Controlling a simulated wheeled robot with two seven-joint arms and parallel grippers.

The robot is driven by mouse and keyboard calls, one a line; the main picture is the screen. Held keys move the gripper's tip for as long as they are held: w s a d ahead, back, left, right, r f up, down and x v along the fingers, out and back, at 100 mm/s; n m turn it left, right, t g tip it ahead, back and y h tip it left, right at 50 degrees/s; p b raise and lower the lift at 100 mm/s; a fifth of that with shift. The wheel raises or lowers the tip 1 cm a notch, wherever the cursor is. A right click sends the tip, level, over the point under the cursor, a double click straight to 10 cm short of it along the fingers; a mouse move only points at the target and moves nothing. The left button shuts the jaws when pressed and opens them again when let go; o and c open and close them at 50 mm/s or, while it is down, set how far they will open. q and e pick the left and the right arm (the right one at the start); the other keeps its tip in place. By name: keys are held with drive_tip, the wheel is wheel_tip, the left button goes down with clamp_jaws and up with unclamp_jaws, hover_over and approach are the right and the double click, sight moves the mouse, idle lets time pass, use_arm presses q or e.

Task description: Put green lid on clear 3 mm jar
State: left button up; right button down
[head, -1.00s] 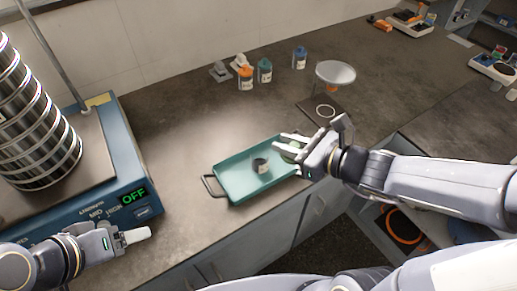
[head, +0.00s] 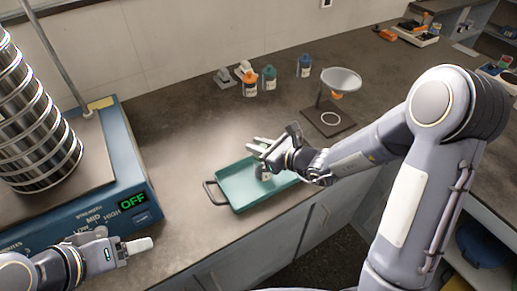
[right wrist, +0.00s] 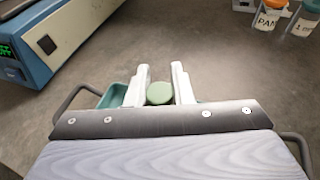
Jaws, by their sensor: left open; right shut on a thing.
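The green lid (right wrist: 160,93) is between the fingers of my right gripper (right wrist: 160,83) in the right wrist view. In the head view my right gripper (head: 256,149) is over the teal tray (head: 238,190), and the lid cannot be made out there. The small clear jar (head: 262,173) stands in the tray, partly hidden behind and below my right gripper. Its label cannot be read, and the gap between lid and jar cannot be judged. My left gripper (head: 148,244) is open and empty at the front of the shaker.
The sieve shaker (head: 125,200) with its sieve stack and OFF display stands at left. Orange-capped (head: 249,86), teal-capped (head: 269,78) and blue-capped (head: 304,67) jars stand at the back. A funnel (head: 341,80) on a stand is at right. The bench between shaker and tray is clear.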

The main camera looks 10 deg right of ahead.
drive_tip(key=shift+f, duration=0.7)
drive_tip(key=shift+f+b, duration=0.55)
drive_tip(key=shift+b, duration=0.25)
drive_tip(key=c, duration=1.3)
unclamp_jaws()
